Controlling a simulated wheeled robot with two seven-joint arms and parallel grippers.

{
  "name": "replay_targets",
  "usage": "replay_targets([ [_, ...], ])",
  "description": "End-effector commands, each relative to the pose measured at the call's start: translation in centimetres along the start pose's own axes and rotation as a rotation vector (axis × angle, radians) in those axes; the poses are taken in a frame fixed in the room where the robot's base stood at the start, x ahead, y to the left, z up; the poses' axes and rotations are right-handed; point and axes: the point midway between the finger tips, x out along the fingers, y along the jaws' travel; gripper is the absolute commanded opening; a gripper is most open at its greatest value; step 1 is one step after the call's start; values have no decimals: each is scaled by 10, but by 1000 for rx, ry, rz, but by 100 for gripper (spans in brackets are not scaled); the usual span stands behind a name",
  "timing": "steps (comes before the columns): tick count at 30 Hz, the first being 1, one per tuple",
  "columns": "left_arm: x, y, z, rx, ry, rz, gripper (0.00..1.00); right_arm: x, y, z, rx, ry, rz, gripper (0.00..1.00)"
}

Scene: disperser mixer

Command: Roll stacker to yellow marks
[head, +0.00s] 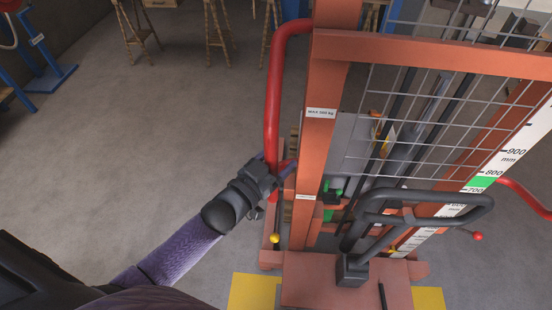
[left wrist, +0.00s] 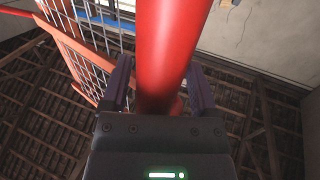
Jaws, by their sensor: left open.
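The orange-red stacker (head: 323,90) stands upright in front of me, with a mesh guard, a height scale and a black tiller handle (head: 428,217). A red grab bar (head: 272,110) curves down its left side. My left gripper (head: 279,170) is at the lower part of this bar. In the left wrist view the red bar (left wrist: 172,40) runs between the two open fingers; contact cannot be told. Yellow marks on the floor show left (head: 252,292) and right (head: 428,299) of the stacker's base (head: 325,282), which hides the floor between them. My right gripper is out of view.
A second red bar (head: 525,198) is on the stacker's right side. Wooden stools (head: 134,30) stand at the back, and a blue stand (head: 48,75) is at the far left. The grey floor left of the stacker is clear.

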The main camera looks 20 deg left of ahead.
Motion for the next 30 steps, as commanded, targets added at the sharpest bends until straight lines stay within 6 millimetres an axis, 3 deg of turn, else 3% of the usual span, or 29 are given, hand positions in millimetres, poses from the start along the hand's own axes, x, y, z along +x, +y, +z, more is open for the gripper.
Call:
replay_targets([
  [4, 0, 0, 0, 0, -1, 0, 76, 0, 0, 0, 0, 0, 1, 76],
  [5, 0, 0, 0, 0, -1, 0, 72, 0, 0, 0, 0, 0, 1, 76],
  [15, 0, -1, 0, 1, 0, -2, 0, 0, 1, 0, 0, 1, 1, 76],
  [30, -3, 0, 0, 0, 0, 0, 0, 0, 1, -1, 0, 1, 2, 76],
])
